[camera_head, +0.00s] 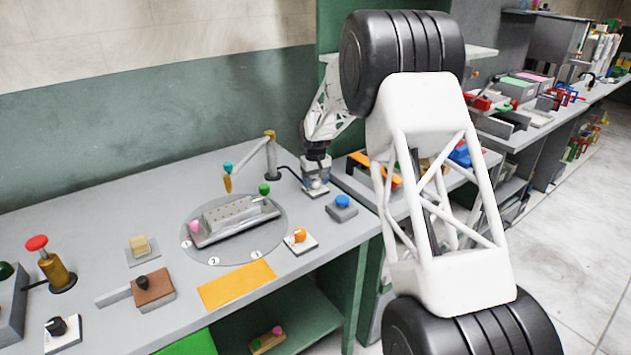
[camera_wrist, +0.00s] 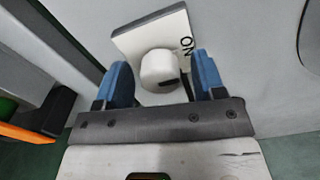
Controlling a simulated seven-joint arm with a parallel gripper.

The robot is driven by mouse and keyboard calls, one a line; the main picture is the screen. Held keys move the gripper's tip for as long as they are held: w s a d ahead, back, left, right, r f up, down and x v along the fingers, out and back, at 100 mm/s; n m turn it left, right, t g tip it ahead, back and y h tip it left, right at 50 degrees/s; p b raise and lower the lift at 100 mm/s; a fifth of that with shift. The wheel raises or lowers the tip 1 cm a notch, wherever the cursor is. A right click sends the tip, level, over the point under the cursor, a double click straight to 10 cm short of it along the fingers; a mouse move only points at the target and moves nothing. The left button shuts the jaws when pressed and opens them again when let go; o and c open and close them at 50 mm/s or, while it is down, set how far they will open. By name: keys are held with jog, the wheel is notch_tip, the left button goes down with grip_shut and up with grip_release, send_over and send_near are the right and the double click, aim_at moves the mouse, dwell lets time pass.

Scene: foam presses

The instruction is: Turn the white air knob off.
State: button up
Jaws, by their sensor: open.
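The white air knob (camera_wrist: 158,68) shows in the wrist view as a round white knob on a pale square plate (camera_wrist: 140,36) printed "ON". A dark mark shows on the knob's near side. My gripper (camera_wrist: 163,62) is open, with one blue finger to the left of the knob and one to the right. Gaps show beside the knob; whether either finger touches it I cannot tell. In the head view my gripper (camera_head: 316,168) is over the plate (camera_head: 316,191) at the table's right end, and it mostly hides the knob.
A blue button on a grey box (camera_head: 342,208) stands close to the right of my gripper. A jointed arm on a post (camera_head: 271,155) is to the left. A round disc with a metal mould (camera_head: 235,219), an orange-knobbed plate (camera_head: 300,241) and an orange mat (camera_head: 236,285) lie nearer the front.

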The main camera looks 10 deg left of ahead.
jog(key=c, duration=0.9)
